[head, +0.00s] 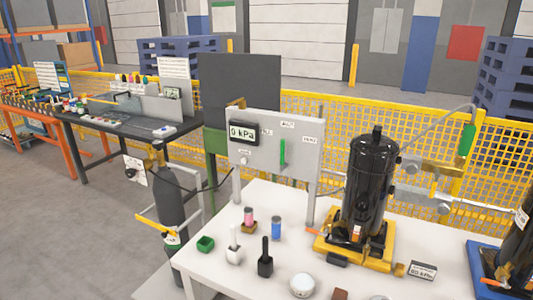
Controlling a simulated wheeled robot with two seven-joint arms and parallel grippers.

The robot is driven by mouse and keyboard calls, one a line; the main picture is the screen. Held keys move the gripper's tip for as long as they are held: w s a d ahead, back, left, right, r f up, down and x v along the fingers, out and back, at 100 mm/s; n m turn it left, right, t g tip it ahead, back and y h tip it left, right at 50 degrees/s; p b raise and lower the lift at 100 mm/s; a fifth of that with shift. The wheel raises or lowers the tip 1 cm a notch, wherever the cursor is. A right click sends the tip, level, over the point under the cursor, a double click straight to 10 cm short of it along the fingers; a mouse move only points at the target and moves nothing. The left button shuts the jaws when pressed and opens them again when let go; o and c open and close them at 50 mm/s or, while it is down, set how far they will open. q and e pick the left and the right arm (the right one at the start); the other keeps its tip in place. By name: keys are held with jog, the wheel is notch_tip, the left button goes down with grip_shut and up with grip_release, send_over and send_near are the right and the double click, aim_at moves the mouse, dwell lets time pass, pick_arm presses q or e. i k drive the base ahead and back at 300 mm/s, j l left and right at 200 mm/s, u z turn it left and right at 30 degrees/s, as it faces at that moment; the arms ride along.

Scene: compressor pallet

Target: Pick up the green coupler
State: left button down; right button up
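A green cylindrical piece (467,140), which looks like the green coupler, hangs at the upper right. It is at the end of a grey hose (425,118) that arches up from behind the black compressor (370,185). It hangs upright in front of the yellow mesh fence. Neither of my grippers can be made out in the head view, and nothing is seen holding the coupler.
The compressor stands on a yellow base (325,250) on the white table (335,278). A gauge panel (262,160) reads 0 kPa.

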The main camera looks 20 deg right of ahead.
aim_at(470, 130)
jog(key=z, duration=1.95)
